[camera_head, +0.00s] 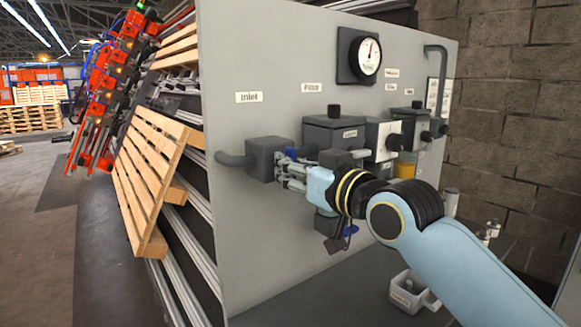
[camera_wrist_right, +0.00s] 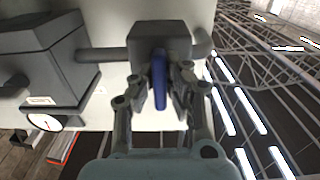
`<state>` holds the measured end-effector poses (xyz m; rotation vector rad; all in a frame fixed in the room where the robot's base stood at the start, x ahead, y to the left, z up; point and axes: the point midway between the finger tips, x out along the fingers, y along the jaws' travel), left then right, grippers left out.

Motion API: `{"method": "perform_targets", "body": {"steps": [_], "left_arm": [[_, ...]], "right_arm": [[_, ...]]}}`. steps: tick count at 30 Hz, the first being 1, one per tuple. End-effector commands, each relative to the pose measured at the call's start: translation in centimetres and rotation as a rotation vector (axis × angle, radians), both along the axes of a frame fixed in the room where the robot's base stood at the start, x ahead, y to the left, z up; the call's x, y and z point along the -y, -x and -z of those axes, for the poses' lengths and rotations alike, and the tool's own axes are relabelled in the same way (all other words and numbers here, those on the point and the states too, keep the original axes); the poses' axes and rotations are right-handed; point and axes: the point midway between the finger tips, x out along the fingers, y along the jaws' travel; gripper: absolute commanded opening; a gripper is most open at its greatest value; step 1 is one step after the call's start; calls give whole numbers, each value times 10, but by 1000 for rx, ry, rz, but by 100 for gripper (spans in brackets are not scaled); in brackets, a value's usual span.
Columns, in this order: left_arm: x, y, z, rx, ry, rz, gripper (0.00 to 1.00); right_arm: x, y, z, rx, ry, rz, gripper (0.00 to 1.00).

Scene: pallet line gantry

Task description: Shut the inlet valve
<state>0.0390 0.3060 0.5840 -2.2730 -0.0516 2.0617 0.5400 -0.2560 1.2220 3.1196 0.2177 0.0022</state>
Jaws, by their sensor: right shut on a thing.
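The inlet valve (camera_head: 262,160) is a dark grey block on the grey panel, under the "Inlet" label (camera_head: 249,97), with a pipe running out to its left. Its blue lever (camera_wrist_right: 159,82) stands out from the block (camera_wrist_right: 158,36) in the right wrist view. My right gripper (camera_head: 287,174) is at the front of this valve. In the right wrist view its fingers (camera_wrist_right: 162,78) are on both sides of the lever and shut on it. In the head view the fingers hide most of the lever. My left gripper is in neither view.
The filter block (camera_head: 335,132) and other units sit close right of the inlet valve. A gauge (camera_head: 366,56) is above. A small white container (camera_head: 413,291) stands on the surface below. A leaning wooden pallet (camera_head: 150,180) is left of the panel.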

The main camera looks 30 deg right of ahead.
Motion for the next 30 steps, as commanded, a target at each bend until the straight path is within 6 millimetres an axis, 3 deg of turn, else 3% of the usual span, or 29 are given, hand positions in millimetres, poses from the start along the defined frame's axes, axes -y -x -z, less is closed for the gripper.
{"method": "perform_targets", "body": {"steps": [7,8,13,23,26,30], "left_arm": [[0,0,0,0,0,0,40],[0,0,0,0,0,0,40],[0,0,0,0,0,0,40],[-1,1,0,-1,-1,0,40],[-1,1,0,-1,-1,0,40],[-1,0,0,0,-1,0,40]], "right_arm": [[0,0,3,-7,4,1,0],[0,0,3,-7,4,1,13],[0,0,2,-4,3,1,35],[1,4,1,-2,2,1,36],[3,16,2,-2,4,0,36],[7,46,3,-5,8,-1,36]]}}
